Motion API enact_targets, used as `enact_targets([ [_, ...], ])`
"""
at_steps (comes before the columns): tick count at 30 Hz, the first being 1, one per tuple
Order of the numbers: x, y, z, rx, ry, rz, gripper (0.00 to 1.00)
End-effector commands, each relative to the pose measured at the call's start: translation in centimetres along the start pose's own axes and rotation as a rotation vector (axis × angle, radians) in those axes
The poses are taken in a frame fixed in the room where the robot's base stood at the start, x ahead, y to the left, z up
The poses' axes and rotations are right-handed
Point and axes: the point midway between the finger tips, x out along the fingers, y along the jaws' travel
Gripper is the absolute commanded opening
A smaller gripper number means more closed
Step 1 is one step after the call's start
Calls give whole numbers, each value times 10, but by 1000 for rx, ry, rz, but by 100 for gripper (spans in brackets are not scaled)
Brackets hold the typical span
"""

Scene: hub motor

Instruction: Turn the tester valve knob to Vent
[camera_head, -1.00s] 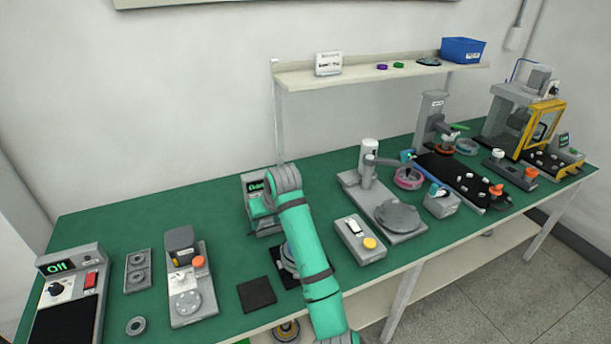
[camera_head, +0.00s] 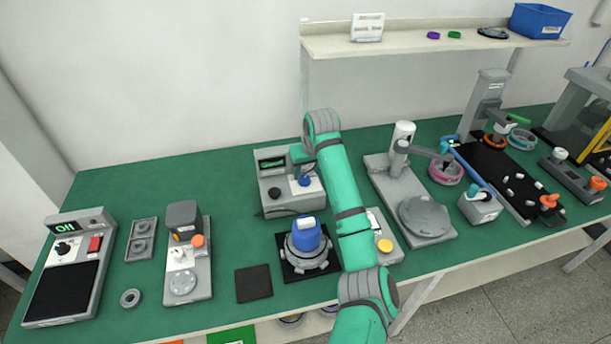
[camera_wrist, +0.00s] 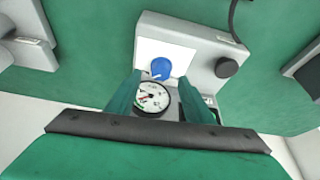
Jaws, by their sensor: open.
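The tester is a grey box (camera_head: 287,201) with a green-lit display, behind the blue-topped hub motor (camera_head: 306,241). Its front has a black knob (camera_head: 273,187) and a blue knob (camera_head: 304,181) on a white panel. The blue knob, apparently the valve knob, also shows in the wrist view (camera_wrist: 161,68), with a pointer mark at its lower edge. The panel lettering is too small to read. A round gauge (camera_wrist: 152,98) lies beside the blue knob. My gripper (camera_wrist: 159,77) is open, its fingers on either side of the gauge and close to the blue knob. I cannot tell whether they touch it.
A press with an orange button (camera_head: 185,255) and an "Off" unit (camera_head: 70,250) stand at the left. A box with a yellow button (camera_head: 384,246) and a turntable stand (camera_head: 425,219) are at the right. Bare green table lies behind the press.

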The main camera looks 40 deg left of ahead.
Motion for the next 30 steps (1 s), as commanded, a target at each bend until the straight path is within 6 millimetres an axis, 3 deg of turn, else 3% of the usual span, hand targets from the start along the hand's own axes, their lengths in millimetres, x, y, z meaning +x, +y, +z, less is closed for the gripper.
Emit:
enact_targets([
  [3, 20, -2, 0, -2, -1, 0, 48],
  [9, 39, -3, -1, -4, 0, -1, 48],
  [20, 44, -3, -2, -4, 1, -1, 48],
  [26, 44, -3, -2, -4, 1, -1, 6],
  [30, 44, -3, -2, -8, 1, -2, 6],
])
